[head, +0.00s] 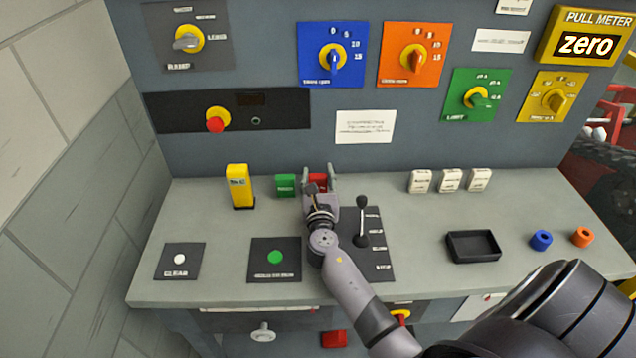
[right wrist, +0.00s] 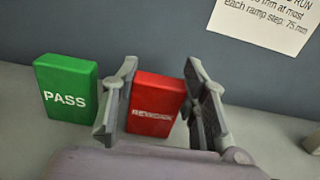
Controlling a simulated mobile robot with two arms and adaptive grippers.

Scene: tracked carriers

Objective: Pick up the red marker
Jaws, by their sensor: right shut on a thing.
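The red marker (head: 319,181) is a small upright block with white lettering that seems to read REWORK. It is at the back of the bench, against the foot of the panel as seen in the head view. My right gripper (head: 320,172) is around it, one finger on each side, and shut on it. In the right wrist view the red marker (right wrist: 155,103) shows between the fingers of the right gripper (right wrist: 160,100). Its lower edge is partly hidden, so I cannot tell whether it touches the bench. My left gripper is not in view.
A green PASS marker (head: 286,185) stands just left of the right gripper, and a yellow block (head: 238,187) stands farther left. A lever (head: 362,222) rises close to my right arm.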

